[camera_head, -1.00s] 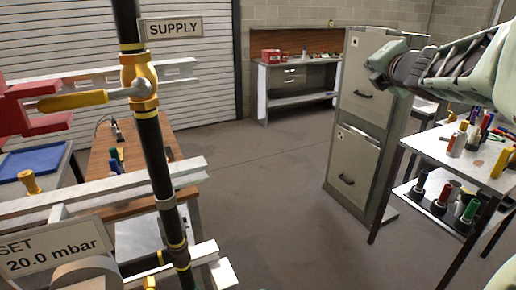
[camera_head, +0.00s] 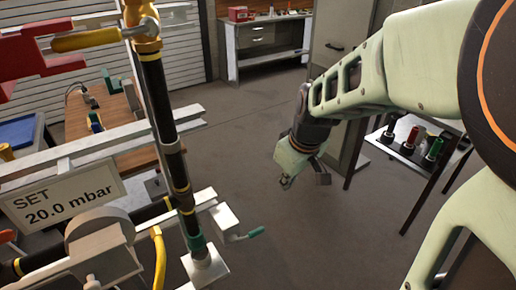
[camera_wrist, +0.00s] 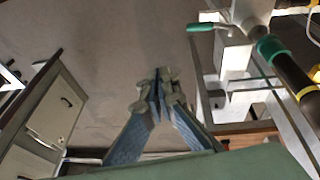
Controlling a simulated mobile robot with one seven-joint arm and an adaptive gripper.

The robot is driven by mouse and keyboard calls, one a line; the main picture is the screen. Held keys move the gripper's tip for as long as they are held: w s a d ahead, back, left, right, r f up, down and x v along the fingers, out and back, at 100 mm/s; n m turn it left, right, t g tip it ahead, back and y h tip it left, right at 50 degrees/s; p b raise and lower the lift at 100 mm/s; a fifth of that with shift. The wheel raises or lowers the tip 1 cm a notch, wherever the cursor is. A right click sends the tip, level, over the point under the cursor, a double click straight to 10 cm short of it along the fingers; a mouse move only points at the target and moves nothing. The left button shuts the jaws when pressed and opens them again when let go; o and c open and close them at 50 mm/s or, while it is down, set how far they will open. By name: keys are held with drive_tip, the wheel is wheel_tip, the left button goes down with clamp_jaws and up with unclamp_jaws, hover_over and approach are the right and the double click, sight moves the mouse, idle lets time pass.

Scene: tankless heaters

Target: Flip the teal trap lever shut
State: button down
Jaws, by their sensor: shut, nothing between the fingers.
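The teal trap lever (camera_head: 250,235) is a small handle sticking out to the right from the foot of the black vertical pipe, near a white block. It also shows in the wrist view as a teal handle (camera_wrist: 201,27) at the top, right of centre. A teal band (camera_head: 195,242) wraps the pipe beside it. My gripper (camera_head: 302,184) hangs in free air to the right of and above the lever, apart from it. In the wrist view my gripper (camera_wrist: 158,80) has its fingertips together with nothing between them.
A yellow valve handle (camera_head: 88,40) is higher on the pipe. The sign reading 20.0 mbar (camera_head: 62,198), a round grey regulator (camera_head: 98,232) and white rails (camera_head: 105,143) stand left. A cabinet (camera_head: 338,50) and a bottle table (camera_head: 405,160) are behind my arm. Open floor lies between.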

sight(258, 231)
drive_tip(key=s+a+f+m+g+y, duration=0.1)
drive_tip(key=s+a+f, duration=0.1)
drive_tip(key=s+a, duration=0.2)
drive_tip(key=shift+s+g, duration=0.3)
drive_tip(key=shift+s, duration=0.1)
drive_tip(key=b+x, duration=0.9)
drive_tip(key=x, duration=0.5)
drive_tip(key=shift+w, duration=0.1)
drive_tip(key=shift+d+f+y+b, duration=0.1)
drive_tip(key=shift+f+y+b, duration=0.1)
drive_tip(key=shift+y+b, duration=0.25)
